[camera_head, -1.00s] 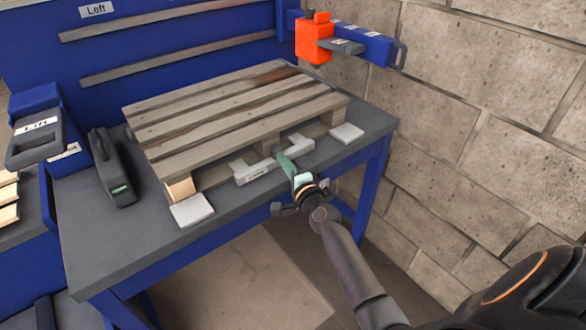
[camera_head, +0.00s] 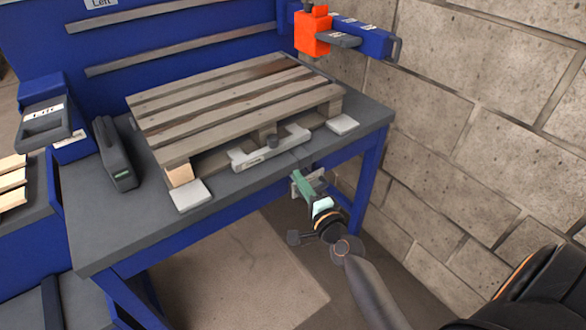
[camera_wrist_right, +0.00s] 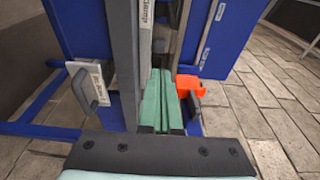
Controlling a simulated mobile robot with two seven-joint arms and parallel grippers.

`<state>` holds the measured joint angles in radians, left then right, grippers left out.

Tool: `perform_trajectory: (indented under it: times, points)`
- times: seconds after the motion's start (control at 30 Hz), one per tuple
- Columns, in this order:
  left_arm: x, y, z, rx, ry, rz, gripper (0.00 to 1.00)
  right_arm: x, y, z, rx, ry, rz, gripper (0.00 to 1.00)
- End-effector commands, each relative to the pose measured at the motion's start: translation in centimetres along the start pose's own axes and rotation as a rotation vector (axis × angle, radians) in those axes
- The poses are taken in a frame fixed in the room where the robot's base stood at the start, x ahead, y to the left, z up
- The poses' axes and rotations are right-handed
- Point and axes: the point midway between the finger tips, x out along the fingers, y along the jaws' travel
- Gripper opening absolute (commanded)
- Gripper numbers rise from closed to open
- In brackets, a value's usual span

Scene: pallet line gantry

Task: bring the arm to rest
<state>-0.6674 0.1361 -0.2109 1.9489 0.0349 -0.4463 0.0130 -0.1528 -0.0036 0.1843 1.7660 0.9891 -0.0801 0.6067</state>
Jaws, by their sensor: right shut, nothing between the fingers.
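My right gripper (camera_head: 303,181) is in front of the workbench's front edge, below the tabletop in the picture. Its green fingers are shut with nothing between them; they also show in the right wrist view (camera_wrist_right: 160,100). A light grey clamp bar (camera_head: 262,154) with a dark knob lies along the front of the wooden pallet (camera_head: 225,108), apart from my fingers. A grey bar marked "Clamp" (camera_wrist_right: 143,35) shows in the right wrist view. A small grey bracket-like part shows by my fingers; I cannot tell what it belongs to. My left gripper is not in view.
The workbench (camera_head: 238,185) has a dark top and blue frame. An orange and blue device (camera_head: 313,34) hangs at the back right. A dark grey case (camera_head: 115,153) stands left of the pallet. A block wall (camera_head: 470,120) bounds the right side. Floor shows under the bench.

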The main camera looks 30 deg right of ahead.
Motion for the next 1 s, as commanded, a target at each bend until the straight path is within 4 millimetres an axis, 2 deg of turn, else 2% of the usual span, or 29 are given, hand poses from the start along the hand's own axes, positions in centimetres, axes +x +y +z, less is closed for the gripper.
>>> perform_trajectory:
  times: [0.2,0.77,0.87,0.97,1.0]
  points:
    - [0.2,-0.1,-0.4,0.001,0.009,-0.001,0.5,-1.1,0.0,0.0,0.0,-0.001,0.0,0.0]
    - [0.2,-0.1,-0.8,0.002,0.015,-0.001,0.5,-1.2,0.0,0.1,-0.009,-0.004,0.003,0.0]
    - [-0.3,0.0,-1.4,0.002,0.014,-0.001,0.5,-2.1,0.6,1.2,-0.105,-0.042,0.04,0.0]
    - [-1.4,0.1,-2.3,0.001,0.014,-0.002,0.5,-4.6,2.4,3.7,-0.335,-0.14,0.122,0.0]
    - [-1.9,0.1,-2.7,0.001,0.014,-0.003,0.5,-6.1,3.4,4.9,-0.46,-0.197,0.16,0.0]
